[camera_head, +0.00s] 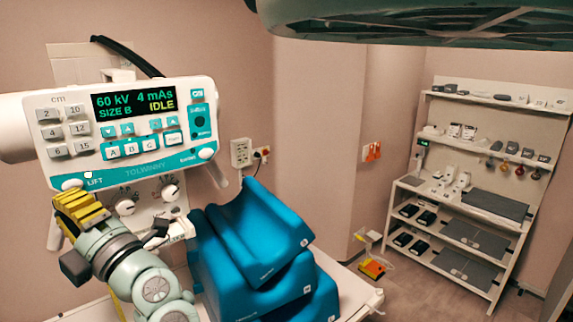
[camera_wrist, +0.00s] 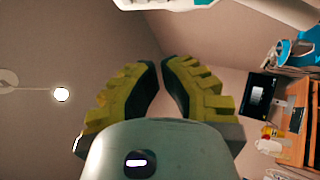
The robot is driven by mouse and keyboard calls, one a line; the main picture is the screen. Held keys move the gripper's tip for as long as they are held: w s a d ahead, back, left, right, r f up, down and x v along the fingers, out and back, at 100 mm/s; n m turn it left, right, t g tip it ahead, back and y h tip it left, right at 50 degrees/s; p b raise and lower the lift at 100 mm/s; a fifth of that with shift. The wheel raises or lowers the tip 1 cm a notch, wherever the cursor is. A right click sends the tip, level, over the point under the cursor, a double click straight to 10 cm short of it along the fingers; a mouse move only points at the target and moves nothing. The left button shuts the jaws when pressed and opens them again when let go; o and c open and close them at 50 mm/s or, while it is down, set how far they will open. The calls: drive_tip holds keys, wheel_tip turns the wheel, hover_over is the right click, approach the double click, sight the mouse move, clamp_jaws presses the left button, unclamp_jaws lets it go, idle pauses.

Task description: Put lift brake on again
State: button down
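The control panel (camera_head: 130,130) is white and teal. Its screen reads 60 kV, 4 mAs, SIZE B, IDLE. A white oval LIFT knob (camera_head: 73,185) sits at its lower left corner, beside the LIFT label. A similar white knob (camera_head: 207,154) sits at the lower right. My gripper (camera_head: 78,205) has yellow ribbed fingers and is just below the LIFT knob; I cannot tell whether it touches. In the wrist view the fingertips (camera_wrist: 161,63) nearly meet with nothing between them. The panel's edge (camera_wrist: 165,4) shows above them, apart from the tips.
Two dials (camera_head: 147,198) are below the panel, right of my gripper. Blue cushions (camera_head: 265,245) are stacked on a white table (camera_head: 357,295). A large dark green round housing (camera_head: 420,20) hangs overhead. Shelves (camera_head: 470,185) stand at the right. Open floor lies before them.

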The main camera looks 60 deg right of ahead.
sight(69, 188)
drive_tip(key=shift+w+d+b, duration=0.15)
drive_tip(key=shift+w+d, duration=0.2)
drive_tip(key=shift+w, duration=1.05)
drive_tip(key=shift+w+d+b, duration=0.15)
drive_tip(key=shift+w+d, duration=0.25)
drive_tip(key=shift+w, duration=1.05)
drive_tip(key=shift+w+d+b, duration=0.15)
drive_tip(key=shift+w+d, duration=0.2)
drive_tip(key=shift+w, duration=1.05)
drive_tip(key=shift+w+d, duration=0.15)
drive_tip(key=shift+w, duration=0.25)
drive_tip(key=shift+w+d+b, duration=0.1)
drive_tip(key=shift+w+b, duration=0.25)
drive_tip(key=shift+b, duration=0.1)
drive_tip(key=shift+s+a, duration=0.2)
drive_tip(key=shift+s, duration=0.6)
drive_tip(key=shift+s, duration=0.1)
